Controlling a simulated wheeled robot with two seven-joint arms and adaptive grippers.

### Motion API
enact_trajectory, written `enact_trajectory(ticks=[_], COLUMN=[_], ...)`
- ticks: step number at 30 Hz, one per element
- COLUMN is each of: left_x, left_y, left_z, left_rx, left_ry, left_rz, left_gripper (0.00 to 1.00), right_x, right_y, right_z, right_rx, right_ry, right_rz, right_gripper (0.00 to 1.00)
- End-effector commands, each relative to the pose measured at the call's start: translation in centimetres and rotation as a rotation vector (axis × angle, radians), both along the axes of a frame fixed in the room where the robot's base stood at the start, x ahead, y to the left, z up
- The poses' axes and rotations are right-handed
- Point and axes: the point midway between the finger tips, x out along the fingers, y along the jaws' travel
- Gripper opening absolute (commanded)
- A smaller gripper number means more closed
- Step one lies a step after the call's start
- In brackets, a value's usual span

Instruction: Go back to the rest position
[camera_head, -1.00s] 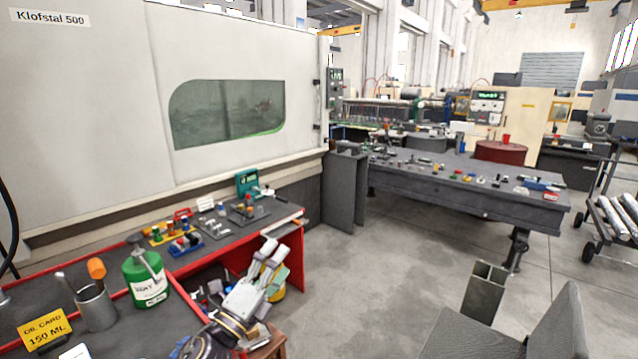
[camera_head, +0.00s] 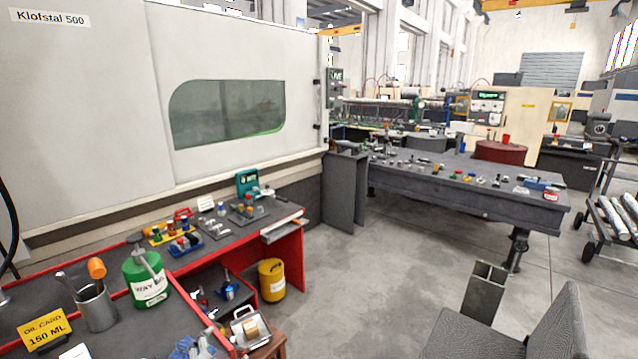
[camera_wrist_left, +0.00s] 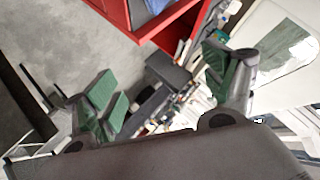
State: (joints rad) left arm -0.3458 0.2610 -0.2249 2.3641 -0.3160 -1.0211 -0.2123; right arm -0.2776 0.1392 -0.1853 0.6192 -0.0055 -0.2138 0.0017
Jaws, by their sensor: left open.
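My left gripper (camera_wrist_left: 163,92) shows in the left wrist view with its two green-padded fingers spread wide and nothing between them. I cannot make it out in the head view. A red workbench edge (camera_wrist_left: 190,22) lies beyond the fingers, apart from them. In the head view a yellow barrel (camera_head: 272,281) stands upright on the floor beside the red workbench (camera_head: 290,262). A light metallic item (camera_head: 246,328) sits on a brown top (camera_head: 268,349) at the lower edge. My right gripper is out of view.
A green bottle (camera_head: 146,282) and a metal cup (camera_head: 95,308) with tools stand on the bench at left. A white machine (camera_head: 90,110) stands behind. A grey table (camera_head: 450,180) and a chair (camera_head: 535,330) are at right, with open floor (camera_head: 370,285) between.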

Motion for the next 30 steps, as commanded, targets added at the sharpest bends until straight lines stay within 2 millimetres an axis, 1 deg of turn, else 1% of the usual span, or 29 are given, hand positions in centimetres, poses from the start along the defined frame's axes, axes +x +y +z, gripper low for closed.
enact_trajectory(ticks=[1, 5, 6, 9, 11, 15, 21, 28, 30], left_x=[-1.2, -4.5, -5.6, -8.2, -9.6, -12.1, -14.9, -17.7, -17.5], left_y=[0.2, 0.5, 0.5, 0.4, 0.4, 0.2, -0.2, -0.6, -0.6], left_z=[-1.2, -4.1, -4.9, -6.7, -7.5, -8.7, -9.8, -10.6, -11.0], left_rx=[-0.040, -0.141, -0.170, -0.237, -0.270, -0.321, -0.375, -0.422, -0.421], left_ry=[0.055, 0.201, 0.246, 0.353, 0.408, 0.500, 0.601, 0.701, 0.704], left_rz=[0.028, 0.103, 0.127, 0.178, 0.204, 0.248, 0.294, 0.339, 0.340], left_gripper=[0.84, 0.84, 0.84, 0.84, 0.84, 0.84, 0.84, 0.84, 0.84], right_x=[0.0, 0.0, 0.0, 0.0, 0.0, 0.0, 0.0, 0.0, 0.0], right_y=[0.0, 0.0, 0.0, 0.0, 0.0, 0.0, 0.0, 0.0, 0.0], right_z=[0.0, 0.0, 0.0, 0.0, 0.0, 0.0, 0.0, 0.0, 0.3], right_rx=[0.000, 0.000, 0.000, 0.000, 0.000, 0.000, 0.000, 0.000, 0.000], right_ry=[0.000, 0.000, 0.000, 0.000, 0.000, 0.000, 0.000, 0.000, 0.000], right_rz=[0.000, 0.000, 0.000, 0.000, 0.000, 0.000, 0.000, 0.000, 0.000], right_gripper=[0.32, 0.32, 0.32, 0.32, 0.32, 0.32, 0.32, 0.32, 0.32])
